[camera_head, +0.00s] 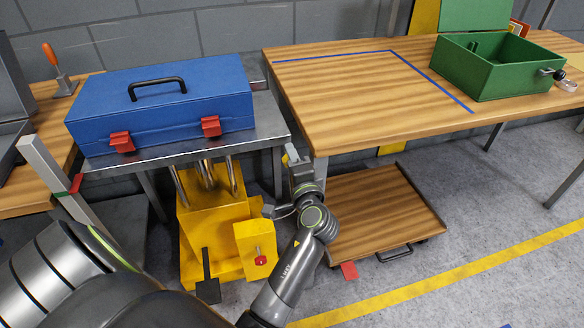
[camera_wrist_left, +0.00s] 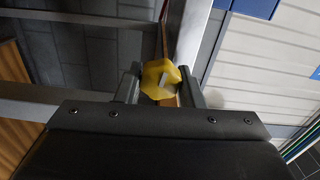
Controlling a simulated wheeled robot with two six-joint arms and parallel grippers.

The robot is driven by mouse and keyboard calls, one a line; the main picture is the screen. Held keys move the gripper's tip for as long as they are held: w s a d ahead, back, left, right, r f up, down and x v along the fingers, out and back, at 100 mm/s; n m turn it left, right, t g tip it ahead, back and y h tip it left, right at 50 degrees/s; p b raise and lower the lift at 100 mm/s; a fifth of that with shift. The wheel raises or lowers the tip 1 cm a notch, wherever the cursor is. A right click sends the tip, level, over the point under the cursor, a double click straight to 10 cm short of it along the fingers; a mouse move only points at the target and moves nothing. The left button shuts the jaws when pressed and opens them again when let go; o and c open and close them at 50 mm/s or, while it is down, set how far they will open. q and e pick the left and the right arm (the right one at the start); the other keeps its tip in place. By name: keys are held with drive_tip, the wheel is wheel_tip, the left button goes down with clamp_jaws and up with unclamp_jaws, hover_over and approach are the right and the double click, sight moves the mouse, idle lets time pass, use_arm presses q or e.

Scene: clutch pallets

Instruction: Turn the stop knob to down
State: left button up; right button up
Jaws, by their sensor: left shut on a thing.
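A yellow lobed knob (camera_wrist_left: 160,78) with a pale mark on its face shows in the left wrist view. It sits between the two fingers of my left gripper (camera_wrist_left: 160,88), which is shut on it. In the head view my left gripper (camera_head: 291,155) is at the near left corner of the wooden workbench, by its leg. The knob itself cannot be made out there, as the gripper and wrist cover that spot. My right gripper is not in view.
A blue toolbox (camera_head: 160,100) stands on a metal-topped lift table (camera_head: 265,125) with a yellow base (camera_head: 200,235), left of my gripper. The wooden workbench (camera_head: 350,95) carries a green box (camera_head: 495,75). A low wooden platform (camera_head: 385,215) lies under the bench.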

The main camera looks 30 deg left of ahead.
use_arm(q)
drive_tip(key=shift+n+b, duration=0.45)
drive_tip(key=shift+n, duration=0.25)
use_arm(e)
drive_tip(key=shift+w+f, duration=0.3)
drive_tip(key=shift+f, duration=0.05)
use_arm(q)
drive_tip(key=shift+r+n, duration=0.1)
drive_tip(key=shift+n, duration=0.2)
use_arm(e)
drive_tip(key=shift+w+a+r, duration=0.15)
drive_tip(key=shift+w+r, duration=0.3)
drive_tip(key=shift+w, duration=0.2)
use_arm(q)
drive_tip(key=o, duration=1)
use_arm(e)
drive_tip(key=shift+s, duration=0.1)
